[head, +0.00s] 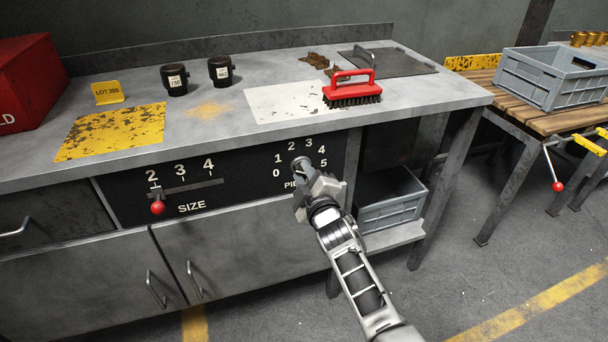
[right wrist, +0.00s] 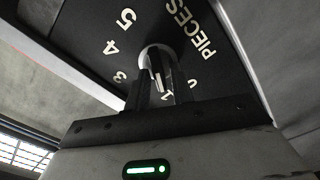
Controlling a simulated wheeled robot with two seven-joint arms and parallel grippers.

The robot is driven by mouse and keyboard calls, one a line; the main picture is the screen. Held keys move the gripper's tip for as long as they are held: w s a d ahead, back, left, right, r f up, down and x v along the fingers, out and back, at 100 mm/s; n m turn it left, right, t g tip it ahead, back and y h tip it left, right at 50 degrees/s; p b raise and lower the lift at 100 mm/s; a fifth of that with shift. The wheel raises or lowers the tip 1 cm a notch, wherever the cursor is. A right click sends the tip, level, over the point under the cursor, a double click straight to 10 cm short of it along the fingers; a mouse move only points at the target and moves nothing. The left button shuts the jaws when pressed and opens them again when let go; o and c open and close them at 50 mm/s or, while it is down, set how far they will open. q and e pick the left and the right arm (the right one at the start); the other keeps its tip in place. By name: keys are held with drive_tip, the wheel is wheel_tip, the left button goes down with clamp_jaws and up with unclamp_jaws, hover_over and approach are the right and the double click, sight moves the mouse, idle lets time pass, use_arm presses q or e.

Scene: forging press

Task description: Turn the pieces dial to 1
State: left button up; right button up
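The pieces dial (head: 300,163) is on the black front panel, ringed by the numbers 0 to 5. My right gripper (head: 304,178) is at the dial and partly covers it. In the right wrist view the dial's knob (right wrist: 158,62) sits between the two dark fingers of my right gripper (right wrist: 162,88), which look closed on its sides. A pale line on the knob points roughly toward the 1; its exact setting is hard to tell. The fingers hide some numbers there. My left gripper is not in view.
The size slider with a red knob (head: 157,208) is left on the same panel. A red brush (head: 352,88) and two black cups (head: 174,80) stand on the bench top above. A grey crate (head: 390,199) sits on a lower shelf right of the dial.

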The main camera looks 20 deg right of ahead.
drive_tip(key=shift+o, duration=0.3)
drive_tip(key=shift+r, duration=0.1)
drive_tip(key=s+a+f+m+g+y+p, duration=0.1)
drive_tip(key=s+m, duration=0.4)
drive_tip(key=s, duration=1.1)
drive_tip(key=s+a+f+m+g+y+p, duration=0.1)
drive_tip(key=s+m+g+p, duration=0.4)
drive_tip(key=s, duration=1.1)
drive_tip(key=shift+s+a+g+y+p, duration=0.2)
drive_tip(key=shift+a+g+y+p, duration=0.4)
drive_tip(key=shift+a, duration=0.3)
